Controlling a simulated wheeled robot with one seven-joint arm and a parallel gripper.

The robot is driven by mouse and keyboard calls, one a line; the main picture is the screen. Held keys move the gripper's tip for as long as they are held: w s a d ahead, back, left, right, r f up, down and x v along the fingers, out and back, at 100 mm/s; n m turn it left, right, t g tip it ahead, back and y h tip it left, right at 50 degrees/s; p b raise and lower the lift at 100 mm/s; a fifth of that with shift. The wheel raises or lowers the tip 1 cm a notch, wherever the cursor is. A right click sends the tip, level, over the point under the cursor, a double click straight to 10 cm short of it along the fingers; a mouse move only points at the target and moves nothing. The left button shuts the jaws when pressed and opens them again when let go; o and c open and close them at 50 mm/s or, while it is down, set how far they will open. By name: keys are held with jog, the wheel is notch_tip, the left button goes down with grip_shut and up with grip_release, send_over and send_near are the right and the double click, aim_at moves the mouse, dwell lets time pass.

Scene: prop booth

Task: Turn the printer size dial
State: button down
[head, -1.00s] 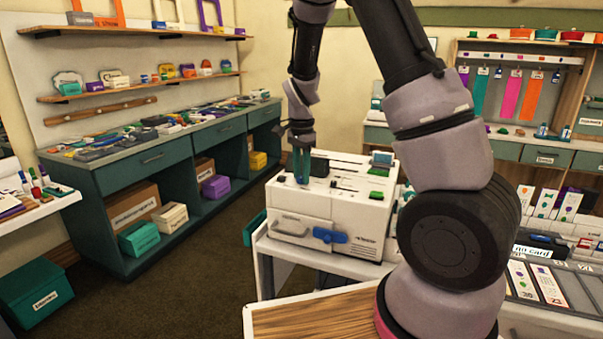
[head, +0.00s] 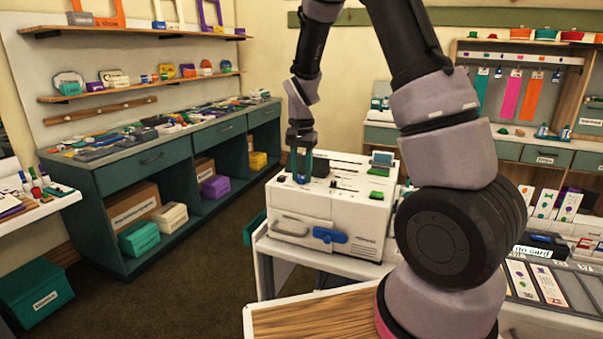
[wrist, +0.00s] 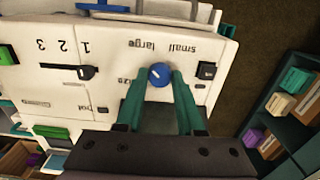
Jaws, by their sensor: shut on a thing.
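The white printer (head: 335,205) stands on a white stand, with its controls on top. In the wrist view, the round blue size dial (wrist: 159,76) sits on the printer top (wrist: 110,50), beside the upside-down "small" and "large" labels. My gripper (head: 302,180) points down at the printer's top left. In the wrist view, its teal fingers (wrist: 160,80) are shut on the blue dial, one on each side. I cannot make out a pointer mark on the dial.
A black knob (wrist: 206,70) is close beside the right finger. A black slider (wrist: 68,71) lies near the "1 2 3" marks, and a green button (wrist: 50,132) is at lower left. A blue handle (head: 330,235) is on the printer front. Open floor lies left.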

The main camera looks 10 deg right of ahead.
aim_at(302, 177)
dwell(0.3)
jog(key=c, duration=0.5)
grip_release()
jog(key=shift+r, duration=0.1)
notch_tip(302, 177, up, 11)
jog(key=shift+f, duration=0.2)
